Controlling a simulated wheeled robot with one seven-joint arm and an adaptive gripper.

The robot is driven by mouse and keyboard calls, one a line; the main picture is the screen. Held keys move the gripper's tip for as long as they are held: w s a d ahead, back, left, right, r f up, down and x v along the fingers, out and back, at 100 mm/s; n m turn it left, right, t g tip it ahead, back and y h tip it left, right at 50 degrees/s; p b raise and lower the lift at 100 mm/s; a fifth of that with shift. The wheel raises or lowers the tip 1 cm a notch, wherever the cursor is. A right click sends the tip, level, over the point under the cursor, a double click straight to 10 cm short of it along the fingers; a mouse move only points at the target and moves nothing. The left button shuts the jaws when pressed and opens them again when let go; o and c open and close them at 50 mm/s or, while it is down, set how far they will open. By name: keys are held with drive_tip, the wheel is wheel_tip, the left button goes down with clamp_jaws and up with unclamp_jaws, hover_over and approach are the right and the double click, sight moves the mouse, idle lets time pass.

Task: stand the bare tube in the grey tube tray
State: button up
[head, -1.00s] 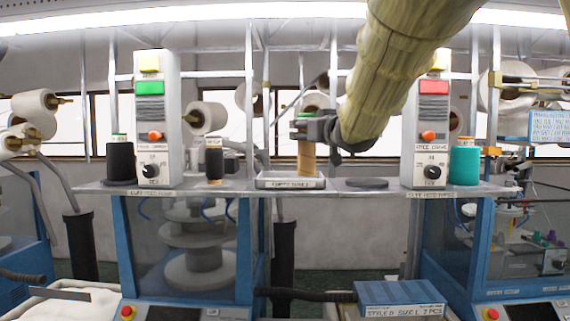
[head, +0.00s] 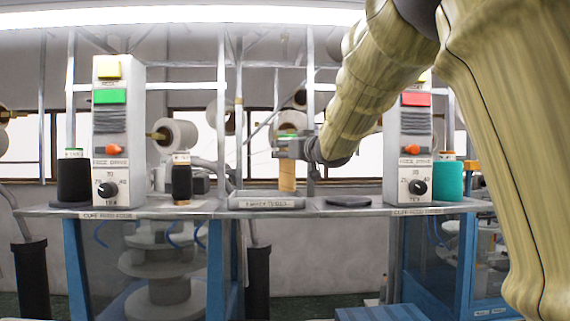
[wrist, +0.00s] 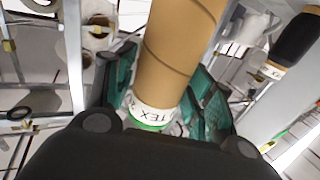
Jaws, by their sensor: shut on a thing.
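The bare tube (head: 287,178) is tan cardboard and hangs upright below my gripper (head: 287,147). The gripper is shut on its upper end. In the wrist view the tube (wrist: 178,55) runs between the green-padded fingers of my gripper (wrist: 160,98), with a white "TEX" label and green ring at its held end. The grey tube tray (head: 240,203) is a shallow labelled tray on the shelf. The tube's lower end shows at the tray's back rim, right of the tray's middle. I cannot tell whether it touches the tray.
On the shelf (head: 320,211) stand a black cone (head: 73,182), a part-wound dark tube (head: 182,182), a teal cone (head: 448,182) and two control boxes (head: 120,135) (head: 408,140). A flat dark disc (head: 348,201) lies right of the tray. Posts rise behind.

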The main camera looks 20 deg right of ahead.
sight(287, 163)
drive_tip(key=f+b, duration=0.1)
drive_tip(key=w+f+b, duration=0.1)
drive_tip(key=f, duration=0.1)
drive_tip(key=shift+w+d+f+b, duration=0.15)
drive_tip(key=shift+w+f+b, duration=0.15)
drive_tip(key=shift+b, duration=0.1)
drive_tip(key=shift+s+f+b, duration=0.15)
drive_tip(key=shift+b, duration=0.2)
drive_tip(key=shift+s, duration=0.35)
drive_tip(key=shift+w+f, duration=0.1)
drive_tip(key=shift+w, duration=0.2)
drive_tip(key=shift+s, duration=0.1)
drive_tip(key=shift+f, duration=0.1)
drive_tip(key=o, duration=0.7)
drive_tip(key=shift+s, duration=0.1)
drive_tip(key=shift+c, duration=0.2)
drive_tip(key=shift+o, duration=1.2)
